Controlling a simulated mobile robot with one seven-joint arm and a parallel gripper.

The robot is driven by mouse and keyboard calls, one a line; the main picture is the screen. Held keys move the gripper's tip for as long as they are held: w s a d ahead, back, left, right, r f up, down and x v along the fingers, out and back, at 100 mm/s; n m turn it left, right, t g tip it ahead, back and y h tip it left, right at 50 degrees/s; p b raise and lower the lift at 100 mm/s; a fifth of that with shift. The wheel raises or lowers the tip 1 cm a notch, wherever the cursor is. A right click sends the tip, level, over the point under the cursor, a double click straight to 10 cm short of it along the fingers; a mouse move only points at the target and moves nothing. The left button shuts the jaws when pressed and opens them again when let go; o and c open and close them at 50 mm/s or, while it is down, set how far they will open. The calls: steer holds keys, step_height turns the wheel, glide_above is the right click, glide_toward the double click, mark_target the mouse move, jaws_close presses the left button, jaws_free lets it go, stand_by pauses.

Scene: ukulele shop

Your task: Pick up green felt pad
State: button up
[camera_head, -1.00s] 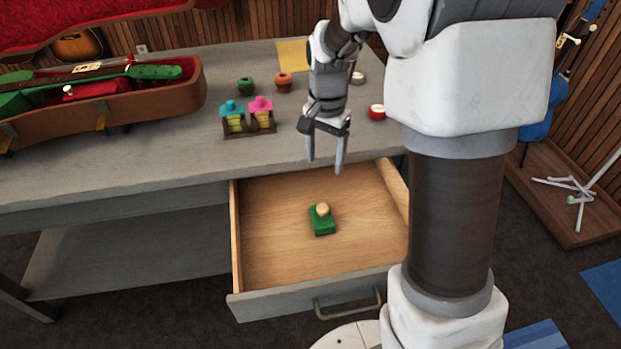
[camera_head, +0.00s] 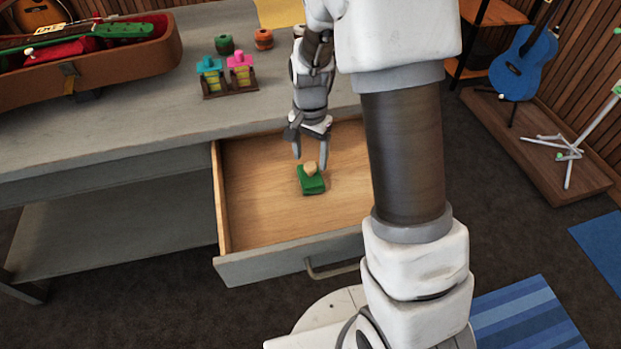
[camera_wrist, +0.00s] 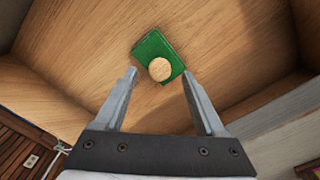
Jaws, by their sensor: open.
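The green felt pad (camera_head: 311,184) lies on the floor of the open drawer, with a round tan knob (camera_head: 310,168) on its top. In the wrist view the pad (camera_wrist: 150,48) sits just beyond the fingertips, near the middle, with the knob (camera_wrist: 160,69) toward my gripper. My gripper (camera_head: 311,164) points down into the drawer with its fingers apart and nothing between them. In the wrist view the two fingers (camera_wrist: 160,73) spread to either side of the knob's line. I cannot tell exactly how high the fingertips are above the pad.
The drawer (camera_head: 255,215) has raised walls around the pad and stands out from the grey workbench (camera_head: 100,130). On the bench are a small pink and blue stand (camera_head: 228,75), two small pots and an open instrument case (camera_head: 130,55). A blue ukulele (camera_head: 525,62) stands at right.

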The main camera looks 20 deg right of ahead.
mark_target(311, 165)
step_height(311, 165, down, 4)
steer(key=shift+b, duration=0.65)
jaws_close()
